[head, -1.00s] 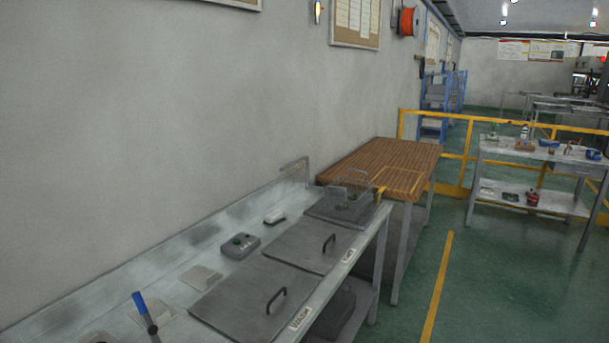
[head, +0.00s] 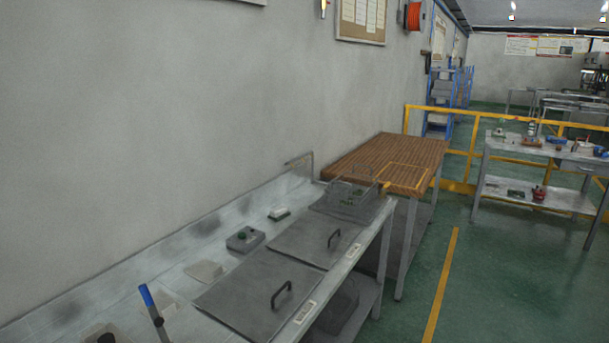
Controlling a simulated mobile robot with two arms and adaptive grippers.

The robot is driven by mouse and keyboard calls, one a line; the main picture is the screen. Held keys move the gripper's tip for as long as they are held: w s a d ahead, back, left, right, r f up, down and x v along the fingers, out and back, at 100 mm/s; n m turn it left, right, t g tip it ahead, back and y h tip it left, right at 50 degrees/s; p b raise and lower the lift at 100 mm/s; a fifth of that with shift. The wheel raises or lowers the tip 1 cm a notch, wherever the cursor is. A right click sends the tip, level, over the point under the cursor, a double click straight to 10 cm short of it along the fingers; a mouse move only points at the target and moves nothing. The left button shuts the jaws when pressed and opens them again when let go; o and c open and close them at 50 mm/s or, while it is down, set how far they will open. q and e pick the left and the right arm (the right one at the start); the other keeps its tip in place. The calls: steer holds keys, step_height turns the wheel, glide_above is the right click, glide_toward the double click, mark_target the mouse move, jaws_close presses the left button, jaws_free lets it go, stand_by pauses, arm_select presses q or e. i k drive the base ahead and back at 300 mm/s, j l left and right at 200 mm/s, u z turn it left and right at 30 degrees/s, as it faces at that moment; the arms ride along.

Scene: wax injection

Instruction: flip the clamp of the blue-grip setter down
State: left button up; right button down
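The blue-grip setter's lever (head: 153,312) stands upright, slightly tilted, at the near left end of the grey metal bench (head: 210,243). Its blue grip (head: 147,296) is at the top of a dark shaft. The lower part of the setter is cut off by the bottom edge of the head view. Neither of my grippers shows in the head view.
Two flat grey lids with black handles (head: 262,297) (head: 314,241) lie in the bench top.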

mark_target(158, 321)
steer(key=k+j+z, duration=0.15)
steer(key=k, duration=0.25)
steer(key=k+j+z, duration=0.1)
steer(key=k, duration=0.35)
